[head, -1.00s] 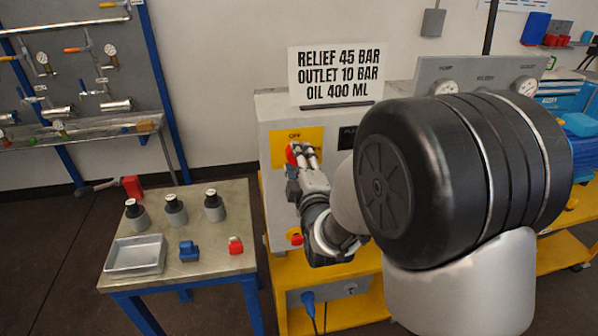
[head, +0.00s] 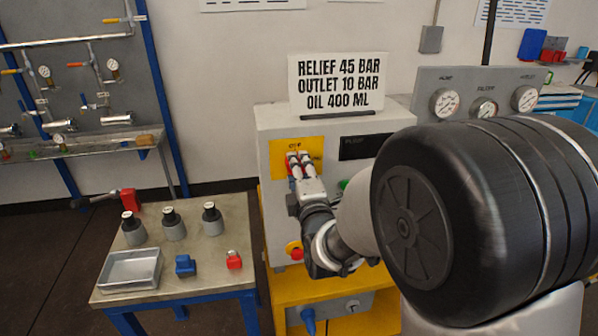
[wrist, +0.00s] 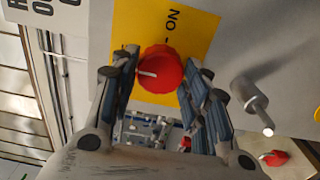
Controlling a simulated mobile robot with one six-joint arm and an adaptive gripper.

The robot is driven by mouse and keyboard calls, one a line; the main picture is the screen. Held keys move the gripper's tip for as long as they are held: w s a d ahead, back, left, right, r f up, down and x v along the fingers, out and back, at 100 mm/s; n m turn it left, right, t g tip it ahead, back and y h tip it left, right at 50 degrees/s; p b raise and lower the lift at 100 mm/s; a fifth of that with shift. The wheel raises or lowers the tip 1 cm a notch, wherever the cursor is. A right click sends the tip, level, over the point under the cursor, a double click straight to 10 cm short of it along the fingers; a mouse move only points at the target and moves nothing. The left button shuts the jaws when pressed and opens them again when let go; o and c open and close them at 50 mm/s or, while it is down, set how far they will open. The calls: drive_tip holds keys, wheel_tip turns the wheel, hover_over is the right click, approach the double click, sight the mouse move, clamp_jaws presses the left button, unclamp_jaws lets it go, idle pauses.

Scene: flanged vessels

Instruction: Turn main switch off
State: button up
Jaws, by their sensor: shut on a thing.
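The main switch is a red round knob (wrist: 161,70) on a yellow plate (wrist: 178,22). Its white pointer line faces left in the wrist view, about a quarter turn from the "ON" mark above it. In the head view the yellow plate (head: 282,149) is on the grey cabinet's front, with "OFF" lettered at its top; the knob is mostly hidden by the fingers. My gripper (head: 298,160) reaches the plate from the lower right. In the wrist view its fingers stand on both sides of the knob, shut on it.
A metal peg (wrist: 255,104) sticks out beside the plate. A red-and-yellow button (head: 294,250) is lower on the cabinet (head: 268,200). A sign (head: 338,84) stands on top. A small table (head: 205,262) with a tray and several parts is at left.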

drive_tip(key=o, duration=1.1)
drive_tip(key=shift+c, duration=0.2)
drive_tip(key=s+d, duration=0.1)
drive_tip(key=s, duration=0.6)
drive_tip(key=shift+s, duration=0.2)
